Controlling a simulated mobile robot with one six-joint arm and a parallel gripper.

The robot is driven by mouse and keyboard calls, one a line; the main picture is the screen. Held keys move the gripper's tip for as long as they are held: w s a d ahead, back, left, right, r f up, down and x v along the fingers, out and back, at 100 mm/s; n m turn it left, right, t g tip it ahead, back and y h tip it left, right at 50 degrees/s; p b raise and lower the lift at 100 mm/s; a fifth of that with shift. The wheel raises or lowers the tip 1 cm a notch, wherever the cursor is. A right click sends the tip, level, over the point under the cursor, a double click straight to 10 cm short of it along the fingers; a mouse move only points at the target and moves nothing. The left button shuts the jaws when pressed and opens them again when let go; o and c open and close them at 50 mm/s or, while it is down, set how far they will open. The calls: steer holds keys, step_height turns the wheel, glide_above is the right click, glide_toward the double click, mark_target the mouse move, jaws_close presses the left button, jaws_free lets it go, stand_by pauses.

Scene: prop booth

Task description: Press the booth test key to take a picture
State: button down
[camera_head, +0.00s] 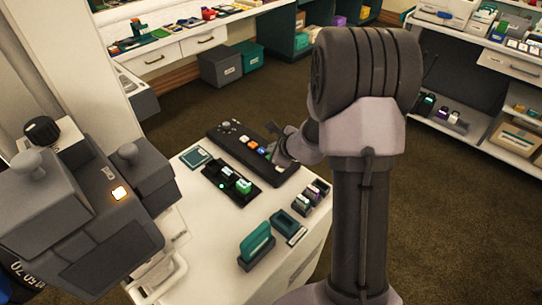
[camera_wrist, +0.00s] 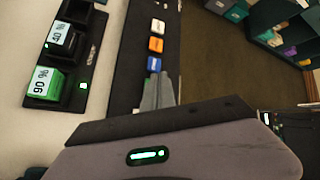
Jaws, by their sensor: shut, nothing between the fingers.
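A long black control panel (camera_head: 226,137) lies on the white counter, with a row of small coloured keys. In the wrist view the panel (camera_wrist: 133,60) carries a white key (camera_wrist: 158,26), an orange key (camera_wrist: 156,44) and a blue key (camera_wrist: 154,63). I cannot read their labels, so I cannot tell which is the test key. My gripper (camera_wrist: 158,82) is shut and empty, its tips over the panel just beside the blue key. Whether they touch it is unclear. In the head view my gripper (camera_head: 274,158) is partly hidden by my arm.
A black rack (camera_head: 212,171) with green-lit and labelled blocks sits beside the panel. Small trays (camera_head: 289,226) and a teal block in a holder (camera_head: 256,243) stand nearer on the counter. A grey machine with an orange-lit button (camera_head: 119,193) stands at left. Open brown floor lies beyond.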

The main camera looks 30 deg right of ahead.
step_height(320, 180, up, 5)
steer(key=p, duration=0.3)
steer(key=shift+r+p, duration=0.1)
steer(key=shift+p, duration=0.25)
stand_by(0.4)
